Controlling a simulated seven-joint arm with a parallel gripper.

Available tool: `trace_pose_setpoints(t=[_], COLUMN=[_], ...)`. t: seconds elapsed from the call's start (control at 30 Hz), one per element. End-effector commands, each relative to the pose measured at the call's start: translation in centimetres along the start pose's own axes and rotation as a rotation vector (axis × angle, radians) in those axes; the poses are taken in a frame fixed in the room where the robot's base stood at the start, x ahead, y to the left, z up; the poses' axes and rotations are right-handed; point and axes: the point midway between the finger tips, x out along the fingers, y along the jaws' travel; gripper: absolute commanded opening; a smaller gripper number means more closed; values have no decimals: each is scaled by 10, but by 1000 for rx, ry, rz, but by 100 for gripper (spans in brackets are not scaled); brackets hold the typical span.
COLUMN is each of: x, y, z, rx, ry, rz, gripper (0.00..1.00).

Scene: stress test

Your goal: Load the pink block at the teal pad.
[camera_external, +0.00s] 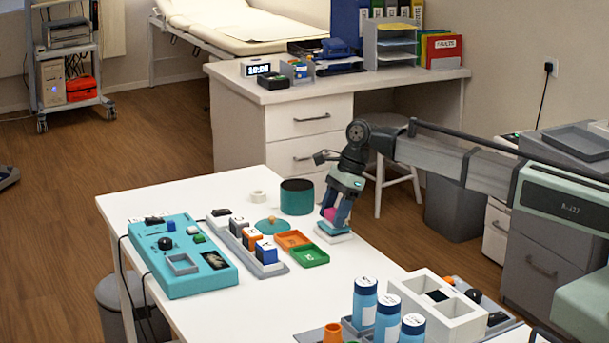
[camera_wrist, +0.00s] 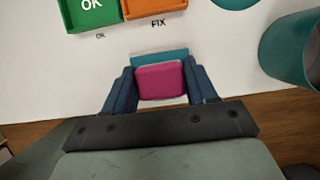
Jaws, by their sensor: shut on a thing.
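The pink block (camera_external: 329,213) is between the fingers of my gripper (camera_external: 338,213), at the right edge of the white table. In the wrist view the pink block (camera_wrist: 161,81) fills the space between the two blue fingers of my gripper (camera_wrist: 161,88), which is shut on it. A teal pad with white edging (camera_external: 335,237) lies on the table right below the fingers. In the wrist view the teal pad (camera_wrist: 158,56) shows just beyond the block. I cannot tell whether the block touches the pad.
Green tray (camera_external: 309,256) and orange tray (camera_external: 292,239) stand left of the gripper. A teal cylinder (camera_external: 297,198) and a teal round lid (camera_external: 271,226) are behind them. Blue bottles (camera_external: 387,317) and a white divided box (camera_external: 446,322) stand in front.

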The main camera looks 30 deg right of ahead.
Motion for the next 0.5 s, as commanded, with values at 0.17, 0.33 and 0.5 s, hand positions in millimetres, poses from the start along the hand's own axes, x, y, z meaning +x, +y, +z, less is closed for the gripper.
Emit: trace_pose_setpoints(t=[0.17,0.33,0.5], x=[-11,-22,-31], y=[0,0,0], z=[5,9,13], rx=[0,0,0], ry=[-1,0,-1], rz=[-1,-1,-1], gripper=[32,32,32])
